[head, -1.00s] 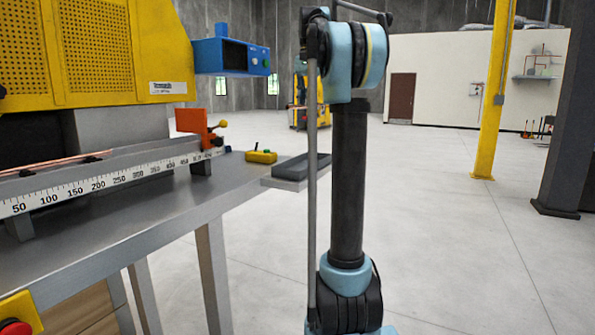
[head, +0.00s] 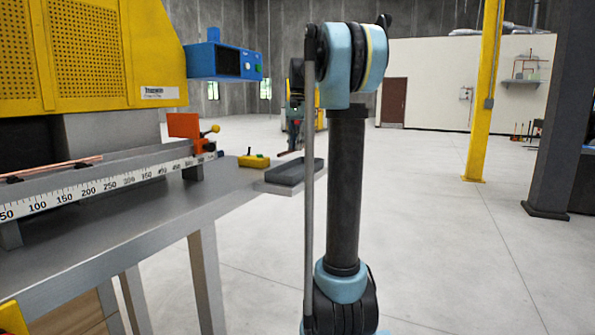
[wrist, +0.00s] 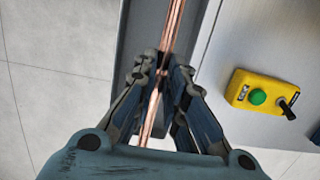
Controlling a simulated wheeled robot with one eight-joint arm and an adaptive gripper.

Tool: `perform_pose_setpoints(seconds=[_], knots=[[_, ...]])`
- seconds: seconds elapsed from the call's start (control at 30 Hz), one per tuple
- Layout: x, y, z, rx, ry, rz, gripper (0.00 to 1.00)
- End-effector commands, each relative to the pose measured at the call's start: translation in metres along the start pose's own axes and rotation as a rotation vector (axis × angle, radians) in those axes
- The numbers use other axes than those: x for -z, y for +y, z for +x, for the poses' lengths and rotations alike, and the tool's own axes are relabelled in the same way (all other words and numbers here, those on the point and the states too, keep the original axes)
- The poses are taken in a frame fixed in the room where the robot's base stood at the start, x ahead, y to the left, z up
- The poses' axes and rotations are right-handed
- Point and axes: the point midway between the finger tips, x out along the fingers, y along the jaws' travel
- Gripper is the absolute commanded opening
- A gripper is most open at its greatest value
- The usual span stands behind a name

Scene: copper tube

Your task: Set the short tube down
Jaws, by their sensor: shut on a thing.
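My gripper (wrist: 163,68) is shut on the short copper tube (wrist: 174,22), which runs lengthwise between the fingers in the wrist view. A dark grey tray (wrist: 135,38) lies beneath the tube. In the head view my gripper (head: 294,122) is partly hidden behind my own arm, above the tray (head: 290,176) at the bench end. The tube there is small and mostly hidden. I cannot tell whether it touches the tray.
A yellow control box (wrist: 258,97) with a green button sits right of the tray; it also shows in the head view (head: 254,161). An orange stop (head: 185,128) stands on the scaled rail (head: 140,181). Another copper tube (head: 70,171) lies along that rail. Open floor lies right.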

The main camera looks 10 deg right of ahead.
Motion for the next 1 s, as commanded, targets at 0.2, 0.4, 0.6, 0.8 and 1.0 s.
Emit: perform_pose_setpoints(seconds=[0.2,0.4,0.6,0.8,1.0], knots=[[0.005,0.0,0.031,0.0,0.0,0.0,0.0],[0.007,0.0,0.042,0.0,0.0,0.0,0.0],[0.011,0.0,0.067,0.0,0.0,0.001,0.0],[0.013,0.001,0.077,0.0,0.0,0.001,0.0],[0.013,0.001,0.078,0.0,0.0,0.002,0.0]])
